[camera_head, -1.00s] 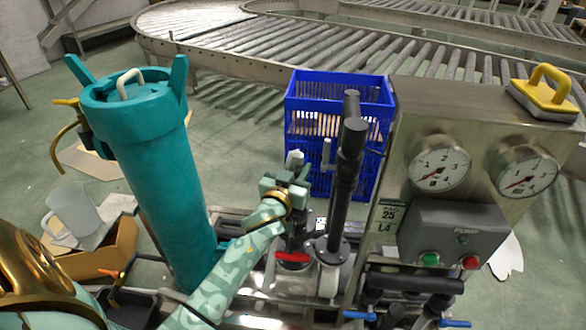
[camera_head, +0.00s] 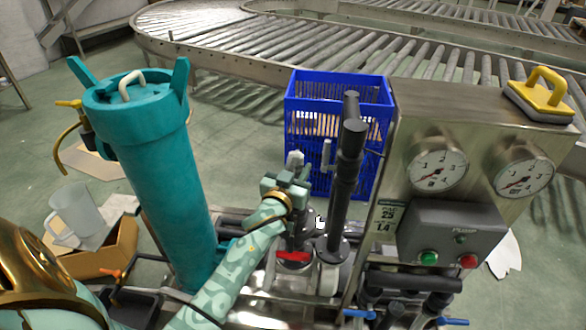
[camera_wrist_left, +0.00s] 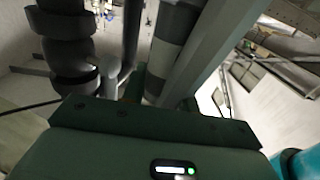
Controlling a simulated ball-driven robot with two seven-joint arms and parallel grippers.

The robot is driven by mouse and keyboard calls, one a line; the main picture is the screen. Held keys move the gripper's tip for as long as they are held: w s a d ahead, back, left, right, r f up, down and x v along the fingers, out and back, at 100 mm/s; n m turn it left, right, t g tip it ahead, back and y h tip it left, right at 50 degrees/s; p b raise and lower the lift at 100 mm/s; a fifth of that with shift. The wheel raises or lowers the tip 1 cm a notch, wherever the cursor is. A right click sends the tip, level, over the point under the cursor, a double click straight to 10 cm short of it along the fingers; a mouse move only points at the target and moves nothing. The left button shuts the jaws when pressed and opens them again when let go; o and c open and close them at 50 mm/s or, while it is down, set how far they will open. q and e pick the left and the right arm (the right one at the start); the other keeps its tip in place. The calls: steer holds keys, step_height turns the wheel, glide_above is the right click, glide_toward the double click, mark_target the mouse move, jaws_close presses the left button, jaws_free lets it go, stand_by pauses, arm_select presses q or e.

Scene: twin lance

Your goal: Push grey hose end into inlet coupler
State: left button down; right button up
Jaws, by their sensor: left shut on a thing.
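My left gripper (camera_head: 289,183) is shut on a grey piece, which I take to be the grey hose end (camera_head: 294,160); its top sticks up above the jaws. In the left wrist view, a grey cylinder with pale bands (camera_wrist_left: 172,45) rises from between the jaws. The gripper is just left of a dark upright pipe (camera_head: 345,190), above a valve with a red handle (camera_head: 293,256). I cannot clearly pick out the inlet coupler; the gripper and forearm cover part of the pipework below. My right gripper is not in view.
A teal filter cylinder (camera_head: 160,180) stands left of my forearm. A steel panel with gauges (camera_head: 435,170) stands to the right. A blue crate (camera_head: 371,182) is behind the dark pipe. The dark pipe also stands close by in the left wrist view (camera_wrist_left: 65,40).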

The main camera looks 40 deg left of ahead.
arm_select(q)
steer(key=shift+f, duration=0.2)
steer(key=shift+f+b, duration=1.6)
steer(key=shift+f, duration=0.7)
steer(key=c, duration=1)
jaws_free()
steer(key=shift+r, duration=0.1)
